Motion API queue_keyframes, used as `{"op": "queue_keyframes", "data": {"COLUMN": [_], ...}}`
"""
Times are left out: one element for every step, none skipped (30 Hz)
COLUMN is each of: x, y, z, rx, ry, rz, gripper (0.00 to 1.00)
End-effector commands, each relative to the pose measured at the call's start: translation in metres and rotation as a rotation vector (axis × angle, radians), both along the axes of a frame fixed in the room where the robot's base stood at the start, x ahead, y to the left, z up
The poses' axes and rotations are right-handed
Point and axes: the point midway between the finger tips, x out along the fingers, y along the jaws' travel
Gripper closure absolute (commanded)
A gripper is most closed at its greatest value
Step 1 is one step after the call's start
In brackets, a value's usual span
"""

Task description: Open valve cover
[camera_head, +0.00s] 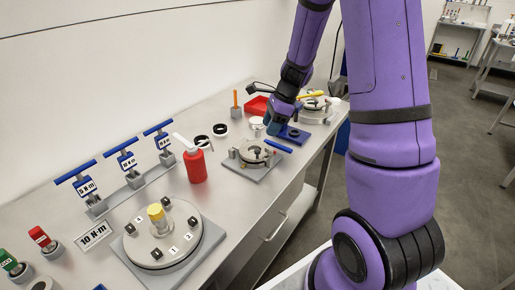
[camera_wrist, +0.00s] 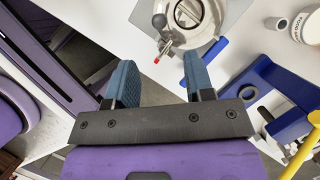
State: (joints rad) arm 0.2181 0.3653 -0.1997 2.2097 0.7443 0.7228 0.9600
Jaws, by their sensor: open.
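A round metal valve unit with a cover (camera_head: 252,153) sits on a grey square plate near the middle of the bench. In the wrist view, a round metal unit (camera_wrist: 194,22) with clamp parts and a small red-tipped lever (camera_wrist: 161,42) shows at the top, beyond the fingertips; it appears to be the same unit. My gripper (camera_head: 277,124) is above the bench just behind this unit in the head view. In the wrist view, my gripper (camera_wrist: 155,72) is open, with two blue pads wide apart and nothing between them. The unit's far side is cut off there.
A blue bar (camera_head: 278,146) lies beside the unit and a blue stand (camera_head: 293,134) is behind it. A similar unit (camera_head: 316,112) stands farther back. A red bottle (camera_head: 195,166), a numbered round flange (camera_head: 162,236) and blue-handled T-tools (camera_head: 122,156) occupy the left bench.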

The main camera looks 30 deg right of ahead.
Motion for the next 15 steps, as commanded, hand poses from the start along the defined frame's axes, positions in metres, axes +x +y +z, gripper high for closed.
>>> {"op": "queue_keyframes", "data": {"x": [0.000,0.001,0.002,0.003,0.003,0.005,0.005,0.006,0.008,0.008,0.009,0.010,0.010,0.011,0.012], "y": [0.003,0.005,0.007,0.009,0.012,0.014,0.016,0.018,0.020,0.022,0.023,0.025,0.027,0.028,0.029], "z": [-0.009,-0.014,-0.020,-0.025,-0.030,-0.037,-0.042,-0.047,-0.053,-0.057,-0.061,-0.066,-0.069,-0.072,-0.076], "rx": [0.001,0.002,0.001,0.001,0.002,0.001,0.001,0.001,0.000,0.001,0.001,0.000,0.001,0.001,0.000], "ry": [0.005,0.006,0.005,0.005,0.006,0.005,0.005,0.005,0.003,0.003,0.004,0.003,0.002,0.002,0.002], "rz": [0.001,0.000,0.001,0.001,0.000,0.002,0.001,0.001,0.002,0.002,0.002,0.002,0.002,0.002,0.003], "gripper": [0.52,0.52,0.52,0.52,0.52,0.52,0.52,0.52,0.52,0.52,0.52,0.52,0.52,0.52,0.52]}}
